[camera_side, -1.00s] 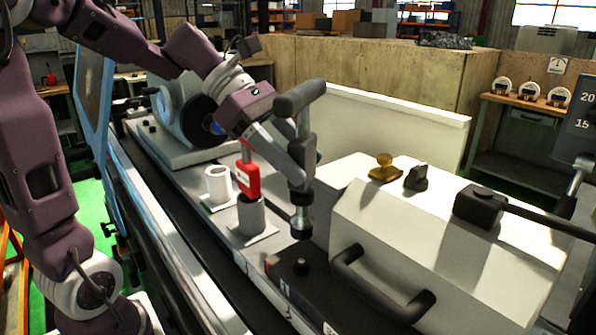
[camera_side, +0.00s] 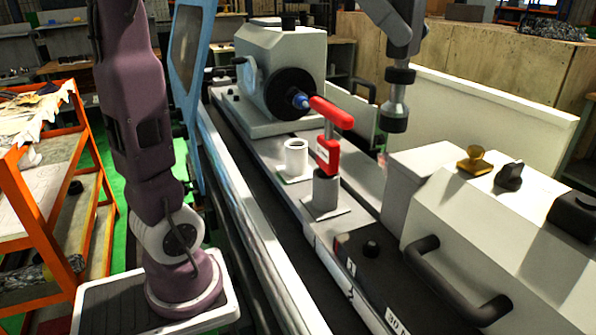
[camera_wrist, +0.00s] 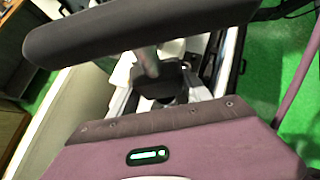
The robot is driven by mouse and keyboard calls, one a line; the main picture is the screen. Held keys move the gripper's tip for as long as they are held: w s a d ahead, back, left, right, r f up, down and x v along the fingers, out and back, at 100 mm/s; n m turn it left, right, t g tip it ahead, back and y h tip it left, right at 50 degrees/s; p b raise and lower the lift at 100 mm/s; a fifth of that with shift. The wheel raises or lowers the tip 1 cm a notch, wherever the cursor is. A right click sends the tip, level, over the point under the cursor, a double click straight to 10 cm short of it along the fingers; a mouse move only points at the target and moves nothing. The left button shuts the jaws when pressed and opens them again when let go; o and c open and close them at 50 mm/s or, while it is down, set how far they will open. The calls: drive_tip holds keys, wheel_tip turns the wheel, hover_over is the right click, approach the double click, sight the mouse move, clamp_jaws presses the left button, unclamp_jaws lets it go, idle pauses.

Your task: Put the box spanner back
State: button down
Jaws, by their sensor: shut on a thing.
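My gripper (camera_side: 402,35) is at the top edge of the side view, shut on the box spanner (camera_side: 396,108). The spanner hangs upright with its dark socket end down, above and right of a grey cup (camera_side: 324,195) and clear of the bench. Its upper part is outside the side view. In the wrist view its dark crossbar (camera_wrist: 140,35) runs across the top, with a pale shaft below it. A white cup (camera_side: 296,158) stands empty behind the grey one. A red T-handled tool (camera_side: 330,150) stands in the grey cup.
The machine's headstock (camera_side: 282,75) with a dark chuck stands behind the cups. A large white housing (camera_side: 480,215) with a black handle is at the right front. A white panel (camera_side: 480,115) stands behind the spanner. The air above the cups is free except for the red handle.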

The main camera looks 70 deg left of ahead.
drive_tip(key=shift+a+r, duration=0.15)
drive_tip(key=shift+r, duration=0.3)
drive_tip(key=w+a+n+t+y, duration=0.2)
drive_tip(key=w+a+n+y, duration=0.15)
drive_tip(key=a, duration=0.45)
drive_tip(key=w+a+n+t+y, duration=0.2)
drive_tip(key=a+n, duration=0.2)
drive_tip(key=a, duration=0.5)
drive_tip(key=s+a+n+y, duration=0.25)
drive_tip(key=a+n, duration=0.25)
drive_tip(key=a, duration=0.5)
drive_tip(key=s+a+n+y, duration=0.1)
drive_tip(key=a+n+y, duration=0.3)
drive_tip(key=a, duration=0.6)
wheel_tip(320, 180, down, 29)
drive_tip(key=shift+s, duration=0.15)
drive_tip(key=shift+d+f, duration=0.1)
drive_tip(key=shift+f, duration=0.05)
drive_tip(key=shift+c, duration=2.4)
unclamp_jaws()
drive_tip(key=shift+f, duration=0.1)
